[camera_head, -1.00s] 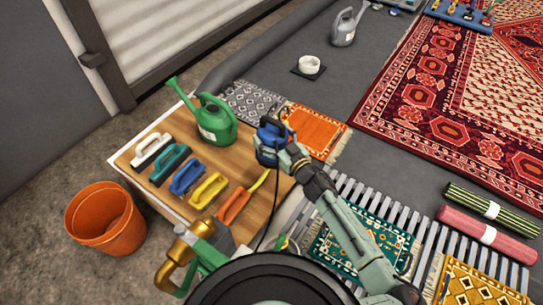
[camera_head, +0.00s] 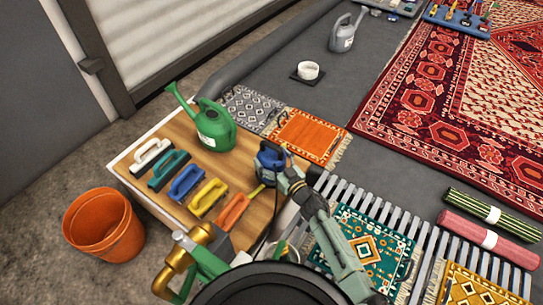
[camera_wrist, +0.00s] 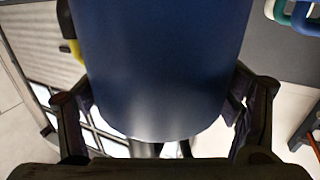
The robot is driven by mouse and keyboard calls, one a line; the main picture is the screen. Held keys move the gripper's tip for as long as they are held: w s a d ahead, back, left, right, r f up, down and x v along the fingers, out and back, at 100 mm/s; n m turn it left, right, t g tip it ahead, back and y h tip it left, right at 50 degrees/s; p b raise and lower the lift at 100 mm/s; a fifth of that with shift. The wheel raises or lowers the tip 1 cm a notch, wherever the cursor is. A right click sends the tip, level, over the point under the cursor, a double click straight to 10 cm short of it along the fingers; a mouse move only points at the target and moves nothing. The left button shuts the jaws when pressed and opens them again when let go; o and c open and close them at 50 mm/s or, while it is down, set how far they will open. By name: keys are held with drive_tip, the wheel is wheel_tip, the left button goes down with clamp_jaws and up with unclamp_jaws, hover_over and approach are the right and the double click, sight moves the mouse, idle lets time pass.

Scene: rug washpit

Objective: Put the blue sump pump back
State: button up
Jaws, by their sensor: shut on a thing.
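The blue sump pump (camera_head: 270,157) is in my gripper (camera_head: 283,172), at the right end of the wooden bench top (camera_head: 182,122) in the head view. I cannot tell whether its base touches the wood. A dark cord hangs from it toward the bench's front edge. In the wrist view the pump's smooth blue body (camera_wrist: 160,70) fills the middle, and the fingers of my gripper (camera_wrist: 165,120) close on it from both sides. The pump hides most of what lies beyond it there.
A green watering can (camera_head: 214,128) stands behind on the bench. Several coloured brushes, including a yellow one (camera_head: 208,197) and an orange one (camera_head: 233,212), lie along its front. An orange bucket (camera_head: 104,225) stands on the floor at left. Small rugs (camera_head: 308,136) and a slatted grate (camera_head: 405,248) lie to the right.

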drive_tip(key=o, duration=1.9)
drive_tip(key=shift+d+r, duration=0.1)
drive_tip(key=v, duration=1.2)
drive_tip(key=shift+b, duration=0.3)
